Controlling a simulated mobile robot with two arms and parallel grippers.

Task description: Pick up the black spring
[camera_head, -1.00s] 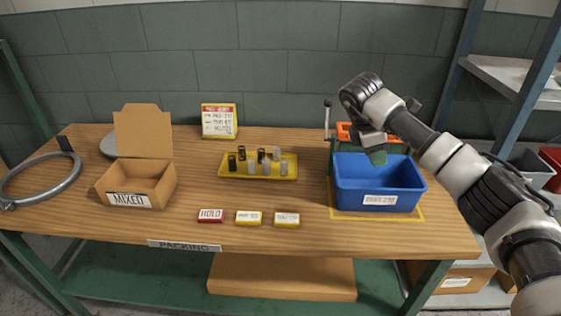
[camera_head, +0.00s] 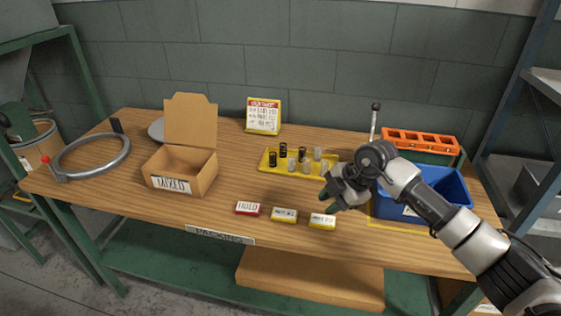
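Three black springs stand upright in the yellow tray (camera_head: 265,168): one at the front left (camera_head: 273,159), one behind it (camera_head: 283,149) and one farther right (camera_head: 301,153). Several pale grey springs (camera_head: 306,166) stand among them. My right gripper (camera_head: 326,200) is in front of the tray's right end, pointing left and down, apart from the black springs. Its dark green fingertips are small and overlap in this view, so I cannot tell their opening. I see no spring in it. My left gripper is out of view.
A blue bin (camera_head: 448,184) stands behind my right arm, with an orange rack (camera_head: 420,141) behind it. An open MIXED box (camera_head: 181,172) is left of the tray. HOLD (camera_head: 248,208) and two yellow label blocks (camera_head: 284,215) lie in front. A grey ring (camera_head: 92,155) is far left.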

